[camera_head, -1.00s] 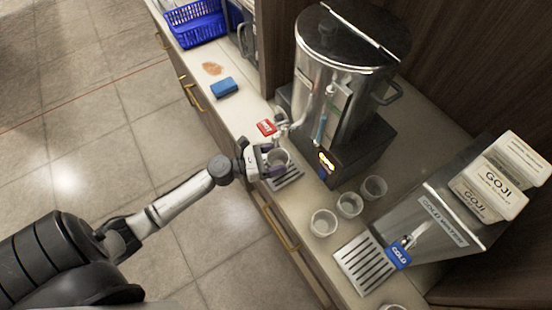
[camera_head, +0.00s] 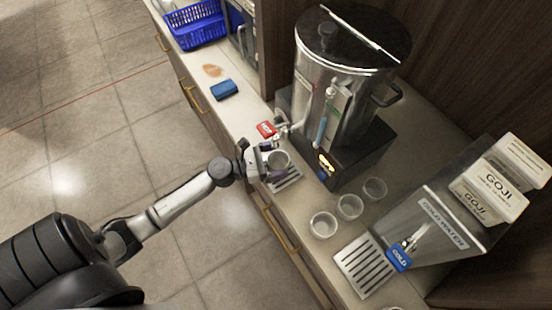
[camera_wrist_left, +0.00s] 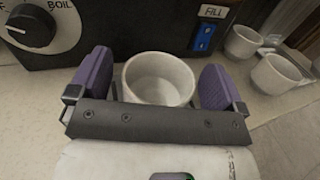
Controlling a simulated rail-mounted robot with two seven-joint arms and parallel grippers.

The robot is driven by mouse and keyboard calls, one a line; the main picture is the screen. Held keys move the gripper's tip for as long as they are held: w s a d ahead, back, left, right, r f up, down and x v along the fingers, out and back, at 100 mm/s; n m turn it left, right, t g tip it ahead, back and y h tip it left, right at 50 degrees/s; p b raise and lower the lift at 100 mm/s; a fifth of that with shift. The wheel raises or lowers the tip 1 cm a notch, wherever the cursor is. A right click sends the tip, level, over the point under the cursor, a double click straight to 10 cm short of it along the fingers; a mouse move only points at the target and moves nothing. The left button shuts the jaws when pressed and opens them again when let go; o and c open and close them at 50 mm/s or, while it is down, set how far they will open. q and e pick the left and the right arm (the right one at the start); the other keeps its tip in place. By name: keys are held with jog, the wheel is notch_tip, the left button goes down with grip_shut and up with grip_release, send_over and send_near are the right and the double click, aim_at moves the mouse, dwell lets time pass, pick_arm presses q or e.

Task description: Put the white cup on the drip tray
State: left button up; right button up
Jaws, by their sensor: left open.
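The white cup (camera_head: 281,158) appears to stand upright on the slatted metal drip tray (camera_head: 288,182) below the tap of the hot urn. My left gripper (camera_head: 272,162) is open, with its purple fingers on either side of the cup. In the left wrist view, the cup (camera_wrist_left: 158,82) sits between the fingers, with a gap on each side. The cup and gripper hide part of the tray. My right gripper is not in view.
The steel urn (camera_head: 340,75) stands behind the cup, with a red tag (camera_head: 266,129) by its tap. Several other cups (camera_head: 323,224) stand to the right. A cold water dispenser with its own slatted tray (camera_head: 344,256) is further right. A blue sponge (camera_head: 224,89) lies on the counter.

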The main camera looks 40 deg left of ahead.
pick_arm(q)
jog(key=shift+s+a, duration=0.2)
jog(key=shift+s, duration=0.1)
jog(key=b+v, duration=0.1)
jog(key=v, duration=1)
jog(key=s+d+f+m+g, duration=0.3)
jog(key=s+d+m+g, duration=0.15)
jog(key=d+m, duration=0.45)
jog(key=s+d+f+m+g, duration=0.35)
jog(key=d+m+g, duration=0.2)
jog(key=m, duration=0.65)
jog(key=shift+s+a+r+m+g+y, duration=0.2)
jog(key=shift+s+m+y, duration=0.75)
jog(key=shift+m+y, duration=0.7)
jog(key=shift+s+a+r+m+g+y, duration=0.1)
jog(key=shift+s+a+m+g+y, duration=0.25)
jog(key=shift+s+m+y, duration=0.95)
jog(key=shift+s+a+r+m+g+y, duration=0.2)
jog(key=shift+s+m+y, duration=0.35)
jog(key=shift+m+y, duration=1.5)
jog(key=shift+a+h, duration=0.15)
jog(key=shift+h, duration=0.15)
